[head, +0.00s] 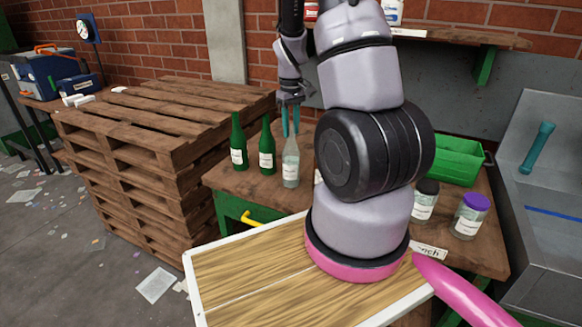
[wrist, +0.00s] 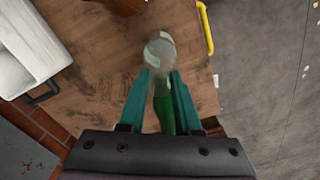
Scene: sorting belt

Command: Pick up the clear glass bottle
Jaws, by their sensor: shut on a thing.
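The clear glass bottle (head: 291,165) is upright at the front edge of the wooden table, with a white label. My gripper (head: 290,130) comes down from above and is shut on its neck, with a teal finger on each side. In the wrist view the clear bottle (wrist: 160,48) shows from above at the fingertips of my gripper (wrist: 161,74). I cannot tell whether its base touches the table. A green bottle (head: 267,150) stands just left of it, and another green bottle (head: 238,145) is further left.
A wooden pallet stack (head: 140,130) stands left of the table (head: 255,190). A jar with a purple lid (head: 470,215), a dark-lidded jar (head: 425,200) and a green crate (head: 458,160) are on the right. A yellow handle (wrist: 206,28) sticks out at the table's edge.

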